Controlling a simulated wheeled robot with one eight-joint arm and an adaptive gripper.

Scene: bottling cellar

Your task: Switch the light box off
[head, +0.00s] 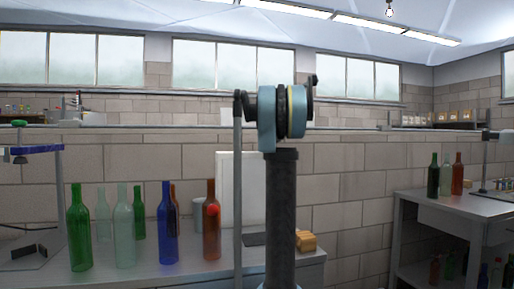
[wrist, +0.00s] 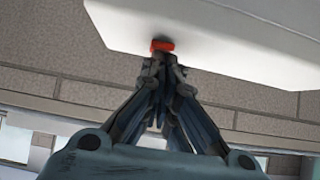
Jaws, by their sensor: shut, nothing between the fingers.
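The light box is a white upright panel (head: 230,185) at the back of the bench in the head view, partly hidden behind my arm. Its pale body (wrist: 215,25) fills the top of the wrist view. A red switch (wrist: 162,45) sits at its edge there. A red spot (head: 213,210) shows beside the panel's left edge in the head view, in line with an amber bottle. My gripper (wrist: 155,62) is shut and empty, its fingertips right at the red switch; I cannot tell whether they touch. I cannot make out my gripper in the head view.
Green, clear, blue and amber bottles (head: 124,228) stand on the bench left of the panel. A grey canister (head: 199,212) and yellow-brown blocks (head: 306,241) are near it. A second bench (head: 425,205) with bottles stands at right, beyond an open gap.

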